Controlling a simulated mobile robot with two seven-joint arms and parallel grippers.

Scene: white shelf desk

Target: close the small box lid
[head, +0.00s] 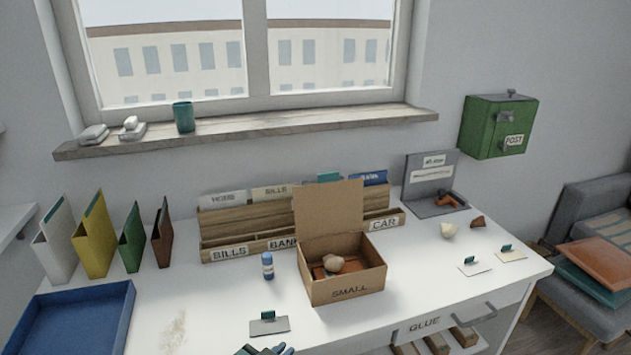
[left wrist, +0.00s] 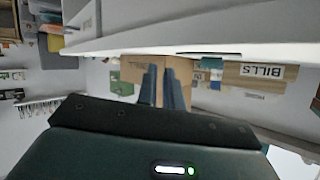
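The small cardboard box (head: 345,290), marked SMALL, stands on the white desk. Its lid (head: 329,205) stands upright at the back edge, so the box is open. A rounded light-brown thing (head: 333,263) and reddish-brown pieces lie inside. My left gripper (head: 266,350) shows only at the bottom edge of the head view, in front of the box and apart from it. In the left wrist view its two fingers (left wrist: 162,88) stand apart with a narrow gap, nothing held, and the box (left wrist: 142,66) shows behind them. My right gripper is not in view.
A wooden file sorter (head: 228,250) stands close behind the box. A blue glue stick (head: 267,266) stands left of it, and a small card holder (head: 268,324) lies in front. A blue tray (head: 75,318) is at the left.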

